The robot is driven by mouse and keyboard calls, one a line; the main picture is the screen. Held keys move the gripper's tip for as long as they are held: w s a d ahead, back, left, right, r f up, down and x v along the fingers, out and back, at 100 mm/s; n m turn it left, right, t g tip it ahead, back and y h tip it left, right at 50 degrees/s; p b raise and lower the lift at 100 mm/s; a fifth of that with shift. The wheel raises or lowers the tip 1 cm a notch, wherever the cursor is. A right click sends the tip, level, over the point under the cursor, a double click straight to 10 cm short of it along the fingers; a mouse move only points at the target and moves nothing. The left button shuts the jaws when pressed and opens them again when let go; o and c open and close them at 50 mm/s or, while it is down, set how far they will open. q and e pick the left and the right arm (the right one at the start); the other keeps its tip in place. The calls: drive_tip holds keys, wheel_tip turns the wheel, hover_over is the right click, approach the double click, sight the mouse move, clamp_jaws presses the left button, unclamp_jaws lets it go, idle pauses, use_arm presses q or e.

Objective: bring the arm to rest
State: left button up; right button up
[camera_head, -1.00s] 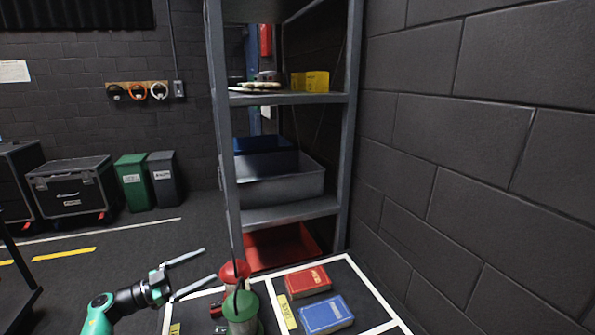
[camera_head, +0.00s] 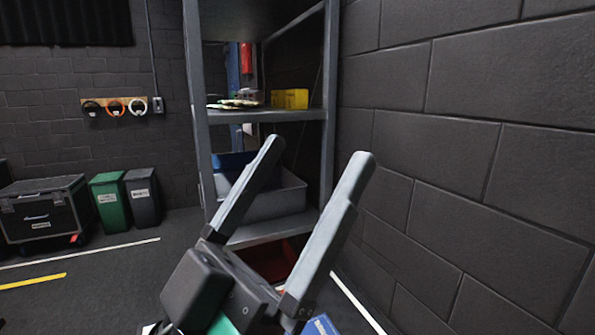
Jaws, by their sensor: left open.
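My left gripper (camera_head: 308,178) is raised close to the camera, its two long grey fingers spread wide apart and pointing up and to the right. Nothing is between the fingers. It covers much of the lower middle of the view, including most of the table. The blue box (camera_head: 321,325) shows only as a small piece at the bottom edge. No cue buttons can be made out. My right gripper is not in view.
A grey shelf rack (camera_head: 325,75) stands behind the gripper, with a yellow box (camera_head: 290,98) and a grey bin (camera_head: 285,195). A brick wall (camera_head: 480,150) fills the right. Green (camera_head: 110,203) and grey (camera_head: 143,197) waste bins and a black case (camera_head: 45,210) stand left.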

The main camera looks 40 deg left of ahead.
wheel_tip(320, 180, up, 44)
drive_tip(key=p, duration=4.4)
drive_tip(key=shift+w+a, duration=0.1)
